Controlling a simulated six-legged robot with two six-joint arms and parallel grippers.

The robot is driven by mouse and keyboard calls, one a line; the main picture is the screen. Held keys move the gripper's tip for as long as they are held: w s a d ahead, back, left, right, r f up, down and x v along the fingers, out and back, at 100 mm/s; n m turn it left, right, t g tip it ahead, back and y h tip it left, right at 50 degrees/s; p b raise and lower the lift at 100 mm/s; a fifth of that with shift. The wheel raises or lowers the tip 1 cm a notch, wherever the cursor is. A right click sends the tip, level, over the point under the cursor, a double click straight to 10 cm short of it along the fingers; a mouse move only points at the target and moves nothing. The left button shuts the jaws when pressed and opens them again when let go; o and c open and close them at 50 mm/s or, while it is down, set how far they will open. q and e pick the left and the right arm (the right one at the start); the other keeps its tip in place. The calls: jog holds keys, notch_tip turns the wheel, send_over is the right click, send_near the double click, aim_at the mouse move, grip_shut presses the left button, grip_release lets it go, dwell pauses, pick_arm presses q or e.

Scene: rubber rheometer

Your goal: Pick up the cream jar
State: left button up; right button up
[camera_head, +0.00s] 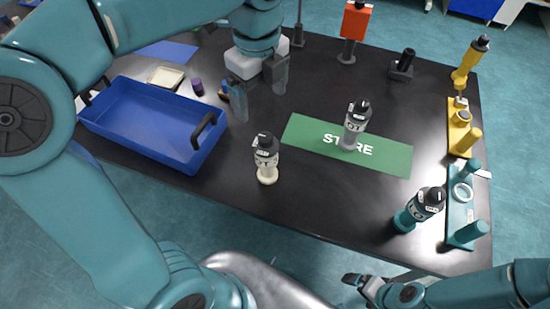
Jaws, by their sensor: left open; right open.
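The cream jar (267,176) stands upright on the black table, with a black lid and a dark band with a pale label. It is left of the green mat marked STORE (393,162). My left gripper (260,94) is open and empty, behind the jar and above the table, its two fingers apart and not touching the jar. My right gripper (364,286) is low at the front edge of the picture, open and away from the jar. No part of the cream jar is hidden by a gripper.
A grey jar (350,138) stands on the STORE mat. A blue tray (150,142) lies left of the cream jar. Yellow and orange items stand at the back right.

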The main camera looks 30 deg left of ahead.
aim_at(260, 137)
pick_arm(q)
jog(key=f, duration=0.3)
jog(key=s+f, duration=0.1)
jog(key=f, duration=0.1)
jog(key=shift+a+f+b, duration=0.15)
jog(key=shift+f+b, duration=0.1)
jog(key=shift+b, duration=0.15)
jog(key=f, duration=0.2)
jog(key=w+f, duration=0.1)
jog(key=f, duration=0.2)
jog(key=shift+a+f, duration=0.2)
jog(key=shift+s+d+f, duration=0.2)
jog(key=shift+s+f, duration=0.15)
jog(key=f, duration=0.4)
jog(key=shift+w+d+f+b, duration=0.1)
jog(key=shift+w+d+b, duration=0.15)
jog(key=shift+w+b, duration=0.15)
jog(key=shift+f, duration=0.4)
jog(key=shift+s+d, duration=0.1)
jog(key=shift+s, duration=0.1)
jog(key=shift+w+f, duration=0.1)
pick_arm(e)
jog(key=shift+w+a+f, duration=0.1)
jog(key=shift+w+f, duration=0.05)
jog(key=shift+f, duration=0.35)
jog(key=shift+w+a+f, duration=0.1)
jog(key=shift+f, duration=0.35)
